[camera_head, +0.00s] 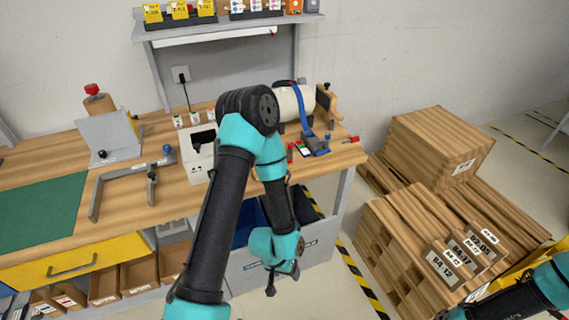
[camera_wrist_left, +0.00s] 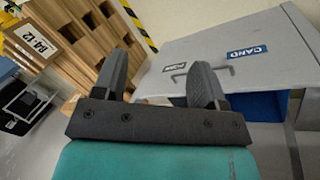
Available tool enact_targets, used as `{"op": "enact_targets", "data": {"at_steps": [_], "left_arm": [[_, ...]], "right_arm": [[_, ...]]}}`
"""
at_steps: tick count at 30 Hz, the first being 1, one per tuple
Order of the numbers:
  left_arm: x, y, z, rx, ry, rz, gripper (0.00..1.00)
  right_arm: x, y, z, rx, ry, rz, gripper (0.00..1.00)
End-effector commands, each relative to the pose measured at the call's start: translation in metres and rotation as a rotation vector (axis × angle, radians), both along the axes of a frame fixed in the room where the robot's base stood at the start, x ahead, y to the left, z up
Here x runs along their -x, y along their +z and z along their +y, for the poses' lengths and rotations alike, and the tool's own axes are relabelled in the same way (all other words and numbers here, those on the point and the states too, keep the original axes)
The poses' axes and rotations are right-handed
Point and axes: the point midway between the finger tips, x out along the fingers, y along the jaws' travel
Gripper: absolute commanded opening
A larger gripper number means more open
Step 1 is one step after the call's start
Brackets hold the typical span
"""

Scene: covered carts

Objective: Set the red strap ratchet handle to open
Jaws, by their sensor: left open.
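A pale roll (camera_head: 290,104) lies at the right end of the workbench, partly hidden behind my left arm. A blue strap (camera_head: 304,106) passes over it to a dark and blue ratchet-like piece (camera_head: 315,144) on the bench. I cannot make out a red strap or its handle clearly. Small red pieces show at the bench's right edge (camera_head: 351,140) and left of the ratchet (camera_head: 290,152). My left gripper (camera_head: 281,283) hangs low in front of the bench, away from the ratchet. In the left wrist view its fingers (camera_wrist_left: 160,76) are apart with nothing between them.
A grey bin with a CARD label (camera_wrist_left: 248,53) stands under the bench near my left gripper. Wooden boxes on pallets (camera_head: 440,150) fill the floor at right. A white box (camera_head: 198,150) and a grey frame (camera_head: 130,178) occupy the bench. A shelf (camera_head: 225,28) overhangs it.

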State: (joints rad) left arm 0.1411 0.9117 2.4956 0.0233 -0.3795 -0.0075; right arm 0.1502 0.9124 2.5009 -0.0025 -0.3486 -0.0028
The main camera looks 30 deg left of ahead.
Motion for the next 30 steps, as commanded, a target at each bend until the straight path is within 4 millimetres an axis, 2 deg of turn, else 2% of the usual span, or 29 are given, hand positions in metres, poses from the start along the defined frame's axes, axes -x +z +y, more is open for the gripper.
{"op": "enact_targets", "data": {"at_steps": [1,5,10,15,18,23,27,30], "left_arm": [[-0.008,0.002,-0.001,-0.011,0.016,-0.028,0.70],[-0.038,0.010,-0.001,-0.069,0.100,-0.152,0.83],[-0.089,0.035,0.004,-0.199,0.258,-0.389,0.99],[-0.127,0.075,0.012,-0.362,0.418,-0.623,1.00],[-0.141,0.104,0.017,-0.471,0.507,-0.753,1.00],[-0.148,0.155,0.019,-0.664,0.644,-0.941,1.00],[-0.140,0.200,0.015,-0.845,0.753,-1.076,1.00],[-0.131,0.225,0.010,-0.951,0.810,-1.142,1.00]], "right_arm": [[0.000,0.000,0.000,0.000,0.000,0.000,0.43],[0.000,0.000,0.000,0.000,0.000,0.000,0.43],[0.000,0.000,0.000,0.000,0.000,0.000,0.43],[0.000,0.000,0.000,0.000,0.000,0.000,0.43],[0.000,0.000,0.000,0.000,0.000,0.000,0.43],[0.000,0.000,0.000,0.000,0.000,0.000,0.43],[0.000,0.000,0.000,0.000,0.000,0.000,0.43],[0.000,0.000,0.000,0.000,0.000,0.000,0.43]]}}
